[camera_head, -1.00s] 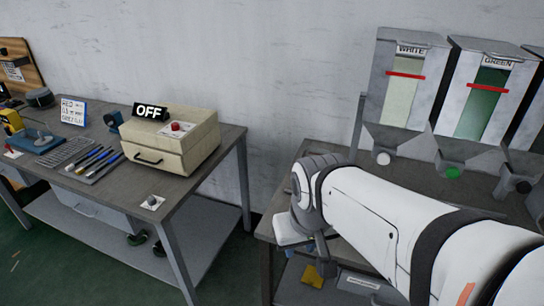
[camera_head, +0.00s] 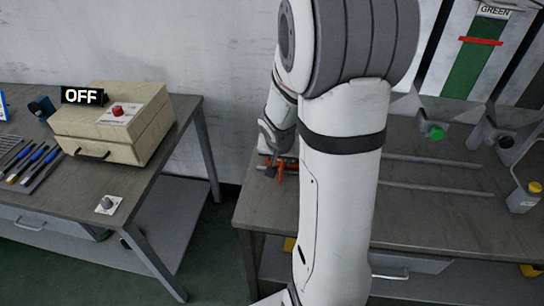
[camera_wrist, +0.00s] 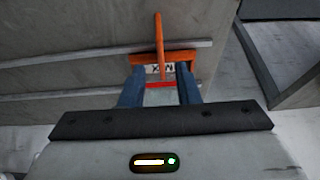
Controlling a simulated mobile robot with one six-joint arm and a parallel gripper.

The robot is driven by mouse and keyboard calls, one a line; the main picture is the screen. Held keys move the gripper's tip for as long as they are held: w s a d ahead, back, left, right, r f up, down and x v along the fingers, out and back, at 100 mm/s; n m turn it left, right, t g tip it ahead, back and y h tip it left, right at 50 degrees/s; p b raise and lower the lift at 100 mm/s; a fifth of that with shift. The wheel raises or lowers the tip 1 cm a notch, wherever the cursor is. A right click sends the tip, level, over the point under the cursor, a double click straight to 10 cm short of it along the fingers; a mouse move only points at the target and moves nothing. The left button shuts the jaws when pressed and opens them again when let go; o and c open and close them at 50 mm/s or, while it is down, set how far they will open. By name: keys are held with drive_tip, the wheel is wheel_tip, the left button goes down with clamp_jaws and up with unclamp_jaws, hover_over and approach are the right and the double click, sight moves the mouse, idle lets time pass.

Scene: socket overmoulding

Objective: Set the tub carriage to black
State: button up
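The tub carriage appears as an orange frame (camera_wrist: 166,58) with a long upright orange bar, at the rails in the wrist view; part of its orange also shows in the head view (camera_head: 287,166). My gripper (camera_wrist: 161,76) has its two blue fingers at the frame, one on each side of a small white label and a red strip. The fingers stand apart, and whether they press on anything between them is not clear. In the head view my arm hides much of this area. The black dispenser's label is out of view; a dark spout (camera_head: 503,141) shows right of the green one.
Two parallel rails (camera_head: 440,190) run along the right bench. The green dispenser (camera_head: 472,65) stands behind them with a green knob (camera_head: 434,131). The left bench holds a beige box (camera_head: 115,125) with an OFF sign (camera_head: 82,96).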

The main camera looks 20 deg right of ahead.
sight(281, 167)
drive_tip(key=b+x, duration=0.2)
drive_tip(key=x, duration=0.5)
drive_tip(key=shift+f, duration=0.3)
drive_tip(key=shift+c, duration=0.6)
clamp_jaws()
